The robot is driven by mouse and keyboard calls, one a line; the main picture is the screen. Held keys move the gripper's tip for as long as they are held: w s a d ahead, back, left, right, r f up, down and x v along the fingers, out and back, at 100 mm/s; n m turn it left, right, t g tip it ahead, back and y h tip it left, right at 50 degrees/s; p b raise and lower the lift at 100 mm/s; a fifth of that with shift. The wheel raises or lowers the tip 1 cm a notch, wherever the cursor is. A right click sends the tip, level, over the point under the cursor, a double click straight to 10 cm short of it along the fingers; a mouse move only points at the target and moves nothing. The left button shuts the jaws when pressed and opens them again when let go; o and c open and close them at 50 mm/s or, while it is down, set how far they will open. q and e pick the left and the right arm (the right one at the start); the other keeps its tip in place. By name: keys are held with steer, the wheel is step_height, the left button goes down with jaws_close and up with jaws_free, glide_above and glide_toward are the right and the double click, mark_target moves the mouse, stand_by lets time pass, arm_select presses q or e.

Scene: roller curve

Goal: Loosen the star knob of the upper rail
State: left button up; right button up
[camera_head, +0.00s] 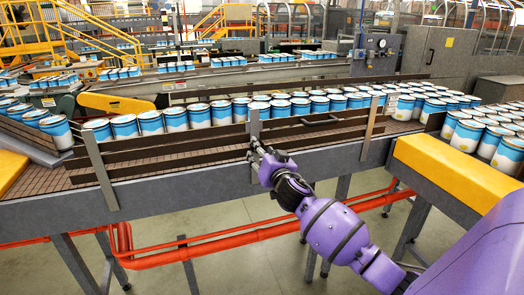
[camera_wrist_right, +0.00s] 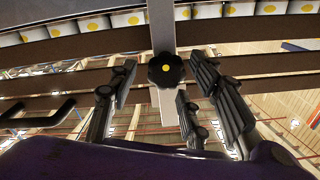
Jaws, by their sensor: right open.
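The star knob (camera_wrist_right: 166,69) is black with a yellow centre and shows in the right wrist view, in front of a pale upright post (camera_wrist_right: 163,28). It overlaps a brown rail (camera_wrist_right: 60,80), which is the upper one if that view is upside down, as the ceiling beams at its bottom suggest. My right gripper (camera_wrist_right: 166,85) is open, its fingers spread to either side of the knob, with gaps visible; I cannot tell their depth. In the head view the right gripper (camera_head: 261,151) is at the middle post (camera_head: 254,128) and the knob is hidden. My left gripper is not in view.
A dark bent handle (camera_head: 318,121) is on the rails right of the gripper. Cans (camera_head: 200,115) line the conveyor behind the rails. Other posts stand left (camera_head: 100,170) and right (camera_head: 372,125). A yellow cover (camera_head: 455,172) is at right; red pipes (camera_head: 230,237) run below.

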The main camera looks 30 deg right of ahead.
steer(key=shift+w, duration=0.55)
steer(key=c, duration=1.1)
steer(key=shift+o, duration=0.2)
